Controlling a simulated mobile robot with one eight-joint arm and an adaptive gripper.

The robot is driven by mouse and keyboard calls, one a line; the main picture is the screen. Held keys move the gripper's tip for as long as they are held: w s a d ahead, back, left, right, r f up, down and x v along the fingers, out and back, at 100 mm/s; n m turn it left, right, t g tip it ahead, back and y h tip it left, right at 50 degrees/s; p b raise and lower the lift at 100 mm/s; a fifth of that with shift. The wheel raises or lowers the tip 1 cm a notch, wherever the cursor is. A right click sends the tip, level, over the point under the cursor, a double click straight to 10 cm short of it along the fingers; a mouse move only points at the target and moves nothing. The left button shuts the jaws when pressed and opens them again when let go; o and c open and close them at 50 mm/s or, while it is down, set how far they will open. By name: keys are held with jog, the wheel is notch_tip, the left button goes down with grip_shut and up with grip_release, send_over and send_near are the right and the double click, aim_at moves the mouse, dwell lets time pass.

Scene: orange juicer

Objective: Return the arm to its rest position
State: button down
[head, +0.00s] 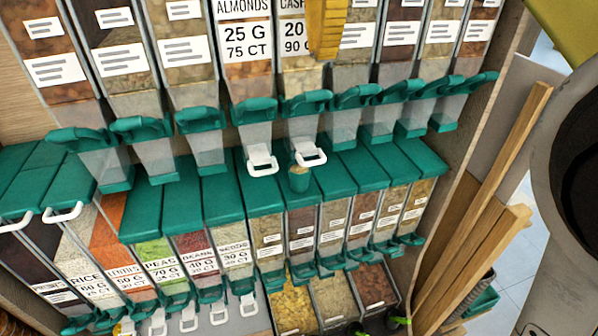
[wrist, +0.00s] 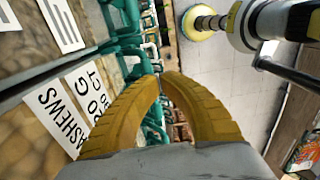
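My gripper (head: 328,32) shows at the top of the head view as yellow ridged fingers in front of the upper row of dispensers, by the cashews dispenser (head: 298,50). In the wrist view my gripper (wrist: 162,78) has its two curved fingers bent together with the tips meeting or nearly so. Nothing shows between them. The cashews label (wrist: 72,112) is close on the left of the fingers in that view. My arm's other links are mostly out of the head view.
A small green cup (head: 299,179) with brownish contents stands on the lower dispensers' green lids, below the cashews spout with its white handle (head: 307,157). The almonds dispenser (head: 246,45) is beside it. Wooden boards (head: 487,200) lean at the right. Open floor (wrist: 225,85) shows in the wrist view.

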jog(key=shift+s+d+r, duration=0.15)
jog(key=shift+s+r, duration=0.4)
jog(key=shift+r, duration=0.1)
jog(key=shift+w, duration=0.1)
jog(key=s+d+f+m+t+b, duration=0.2)
jog(key=s+d+f+m+b, duration=0.2)
jog(key=f+b, duration=1.1)
jog(key=s+d+f+m+t+b, duration=0.2)
jog(key=s+d+f+m+b, duration=0.3)
jog(key=f, duration=3.1)
jog(key=s+d+f+m+t+b, duration=0.3)
jog(key=f+m+b, duration=0.9)
jog(key=f+b, duration=1.4)
jog(key=shift+s+d+f+b, duration=0.35)
jog(key=shift+s+d+b, duration=0.35)
jog(key=shift+s+d, duration=0.55)
